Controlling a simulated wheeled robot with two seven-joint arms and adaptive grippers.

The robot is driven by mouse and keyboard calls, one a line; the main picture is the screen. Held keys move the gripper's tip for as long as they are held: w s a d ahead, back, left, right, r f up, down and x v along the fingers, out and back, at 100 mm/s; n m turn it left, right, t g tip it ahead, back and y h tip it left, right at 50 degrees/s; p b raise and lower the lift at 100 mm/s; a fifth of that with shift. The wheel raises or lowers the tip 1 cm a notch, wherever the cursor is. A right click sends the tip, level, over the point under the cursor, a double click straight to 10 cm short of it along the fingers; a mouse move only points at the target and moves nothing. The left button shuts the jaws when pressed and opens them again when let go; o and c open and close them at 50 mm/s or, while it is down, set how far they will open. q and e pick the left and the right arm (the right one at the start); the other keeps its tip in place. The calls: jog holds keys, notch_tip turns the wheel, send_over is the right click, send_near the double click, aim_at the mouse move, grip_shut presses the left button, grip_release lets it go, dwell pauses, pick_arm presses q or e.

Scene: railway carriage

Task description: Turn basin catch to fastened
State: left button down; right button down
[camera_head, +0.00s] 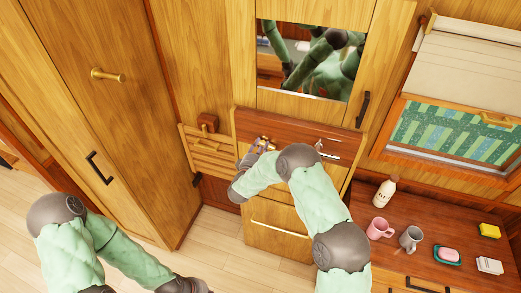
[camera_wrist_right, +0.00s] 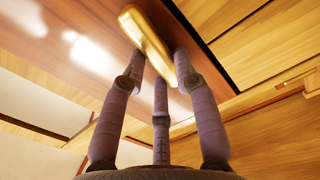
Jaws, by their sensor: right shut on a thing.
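The basin catch (camera_wrist_right: 146,36) is a rounded brass bar on a reddish-brown wooden panel. In the right wrist view my right gripper's purple fingers (camera_wrist_right: 160,68) reach up to it and are shut on it, one at each side and one below. In the head view my right gripper (camera_head: 262,144) is at the dark wooden folding basin front (camera_head: 290,127) below the mirror, and the catch is mostly hidden by the fingers. My left arm comes in from the lower left; its gripper is beyond the bottom edge.
A mirror (camera_head: 311,62) hangs above the basin front. A tap (camera_head: 322,149) sticks out to the right of my gripper. At the lower right, a counter (camera_head: 408,270) holds a bottle (camera_head: 385,193), a pink mug (camera_head: 380,228), a grey mug (camera_head: 411,238) and a soap dish (camera_head: 446,260).

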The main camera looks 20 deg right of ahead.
jog(key=m+b, duration=1)
jog(key=m, duration=0.1)
jog(key=shift+s+d+f, duration=0.15)
jog(key=shift+f, duration=0.25)
jog(key=shift+m+b, duration=2.3)
jog(key=shift+m, duration=0.1)
jog(key=c, duration=0.9)
grip_release()
jog(key=shift+c, duration=0.2)
jog(key=v, duration=1.2)
